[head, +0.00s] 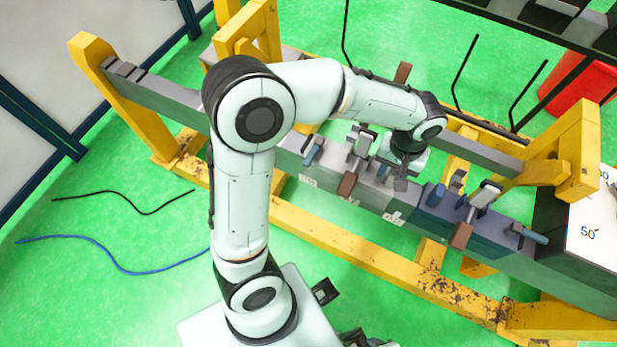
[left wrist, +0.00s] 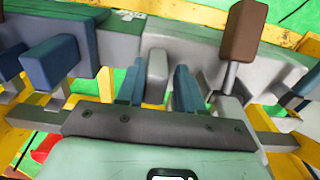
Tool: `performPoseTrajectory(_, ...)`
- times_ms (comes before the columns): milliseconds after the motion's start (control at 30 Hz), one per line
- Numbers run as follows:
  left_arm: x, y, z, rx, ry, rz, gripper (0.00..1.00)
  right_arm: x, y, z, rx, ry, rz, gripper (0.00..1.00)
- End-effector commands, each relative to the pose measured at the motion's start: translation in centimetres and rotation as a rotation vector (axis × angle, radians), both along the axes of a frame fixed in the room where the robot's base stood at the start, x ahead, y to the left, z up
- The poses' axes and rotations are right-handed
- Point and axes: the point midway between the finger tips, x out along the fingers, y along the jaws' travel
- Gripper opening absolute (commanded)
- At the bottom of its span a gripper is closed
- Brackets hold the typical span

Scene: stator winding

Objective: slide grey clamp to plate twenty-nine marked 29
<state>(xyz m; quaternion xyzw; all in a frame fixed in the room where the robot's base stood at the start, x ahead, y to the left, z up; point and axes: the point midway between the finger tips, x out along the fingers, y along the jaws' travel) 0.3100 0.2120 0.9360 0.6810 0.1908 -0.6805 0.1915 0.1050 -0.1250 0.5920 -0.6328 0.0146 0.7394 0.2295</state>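The light grey clamp (head: 360,150) sits on the light grey section of the beam, with a brown handle (head: 348,185) pointing forward. My left gripper (head: 402,180) reaches down at the beam just right of that handle. In the left wrist view its two blue-grey fingers (left wrist: 160,88) stand on either side of a grey upright block (left wrist: 157,68). Slim gaps show beside the block, so the fingers look open around it. White label plates (head: 393,218) run along the beam's front face; their numbers are too small to read. My right gripper is not in view.
A dark blue beam section with another clamp (head: 482,198) and brown handle (head: 462,236) lies right of the gripper. Yellow frame posts (head: 575,150) stand at the ends. A red bin (head: 585,95) is behind. Loose cables (head: 110,255) lie on the green floor at left.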

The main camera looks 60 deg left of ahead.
Motion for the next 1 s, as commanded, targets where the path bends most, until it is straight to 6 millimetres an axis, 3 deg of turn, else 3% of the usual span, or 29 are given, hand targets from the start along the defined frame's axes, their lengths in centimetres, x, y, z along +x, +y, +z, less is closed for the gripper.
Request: performPoseTrajectory(1000, -5.5, 9.0, -0.1, 0.004, 0.005, 0.007, 0.30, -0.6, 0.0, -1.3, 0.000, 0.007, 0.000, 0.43)
